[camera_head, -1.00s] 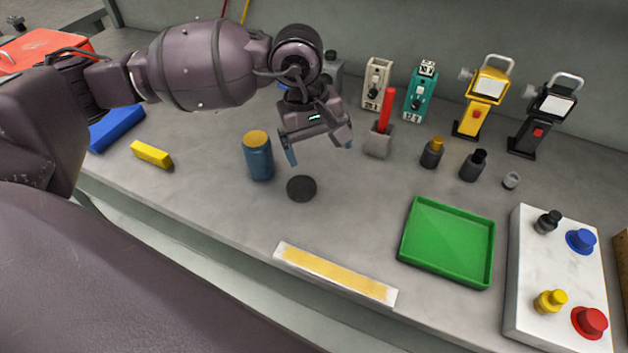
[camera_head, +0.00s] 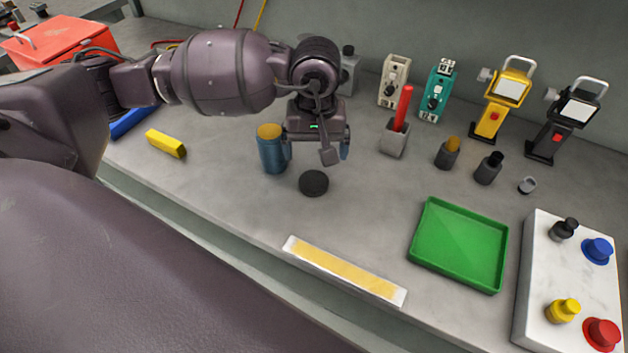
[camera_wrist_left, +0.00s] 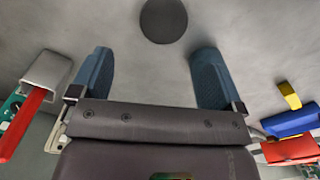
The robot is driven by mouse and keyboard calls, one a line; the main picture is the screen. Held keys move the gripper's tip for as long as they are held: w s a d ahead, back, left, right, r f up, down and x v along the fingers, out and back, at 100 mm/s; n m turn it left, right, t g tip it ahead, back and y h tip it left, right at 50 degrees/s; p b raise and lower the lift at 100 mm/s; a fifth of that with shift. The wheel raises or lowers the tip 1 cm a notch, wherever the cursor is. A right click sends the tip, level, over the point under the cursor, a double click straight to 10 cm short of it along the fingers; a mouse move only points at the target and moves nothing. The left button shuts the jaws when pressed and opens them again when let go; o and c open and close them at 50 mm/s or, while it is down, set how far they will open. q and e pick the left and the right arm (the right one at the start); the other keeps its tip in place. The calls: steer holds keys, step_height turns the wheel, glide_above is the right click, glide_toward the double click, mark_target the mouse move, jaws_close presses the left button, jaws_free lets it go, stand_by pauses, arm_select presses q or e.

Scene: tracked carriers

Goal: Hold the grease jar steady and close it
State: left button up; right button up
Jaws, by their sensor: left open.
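The grease jar (camera_head: 272,156) is a blue cylinder standing upright on the bench, its round top showing orange-yellow. A dark round disc, which looks like its lid (camera_head: 314,184), lies flat on the bench to the right of the jar and nearer to me. My left gripper (camera_head: 316,150) is open and empty, pointing down behind the disc, with one finger close beside the jar; I cannot tell whether they touch. In the left wrist view the disc (camera_wrist_left: 163,20) lies beyond the open fingertips (camera_wrist_left: 153,56). My right gripper is not in view.
A grey holder with a red stick (camera_head: 394,140) stands right of the gripper. A green tray (camera_head: 418,252), a white panel with knobs (camera_head: 570,275) and a yellow-and-white strip (camera_head: 345,270) lie nearer me. A yellow block (camera_head: 165,144) lies left. Lamps and devices line the back.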

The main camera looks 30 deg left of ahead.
mark_target(313, 180)
arm_select(q)
step_height(313, 180, down, 2)
steer(key=shift+f, duration=0.3)
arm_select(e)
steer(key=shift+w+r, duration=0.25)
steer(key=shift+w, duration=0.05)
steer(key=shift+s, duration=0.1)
arm_select(q)
steer(key=shift+s+f, duration=0.1)
steer(key=shift+f, duration=0.2)
steer(key=f, duration=0.4)
steer(key=shift+s+f, duration=0.25)
steer(key=shift+f, duration=0.05)
steer(key=shift+c, duration=0.7)
steer(key=c, duration=0.8)
steer(key=shift+c, duration=0.2)
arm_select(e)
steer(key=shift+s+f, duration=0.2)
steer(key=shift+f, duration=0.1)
